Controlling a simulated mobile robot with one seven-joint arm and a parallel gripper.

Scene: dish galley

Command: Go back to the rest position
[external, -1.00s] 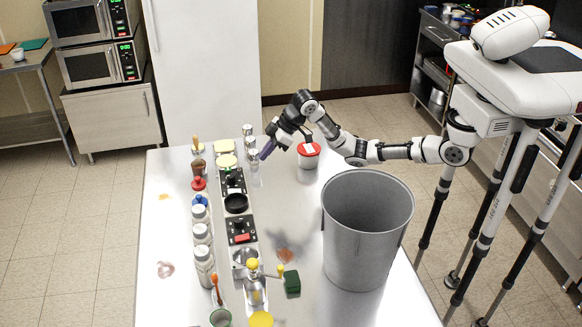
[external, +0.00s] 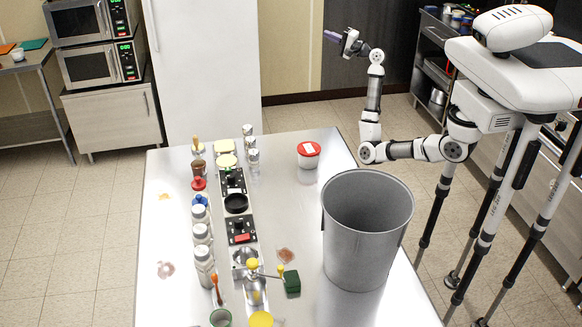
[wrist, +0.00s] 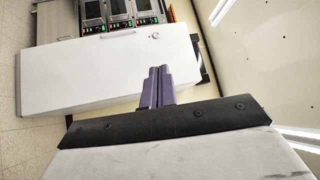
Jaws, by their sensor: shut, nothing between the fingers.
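My gripper (external: 332,37) is raised high above the far right end of the steel table (external: 300,230), with the arm bent upward at the elbow. Its purple fingers point left in the external view. In the wrist view the two purple fingers (wrist: 157,86) are together with nothing between them. The gripper is clear of every object on the table.
A large grey bin (external: 367,225) and a red-lidded tub (external: 309,155) stand on the table's right side.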

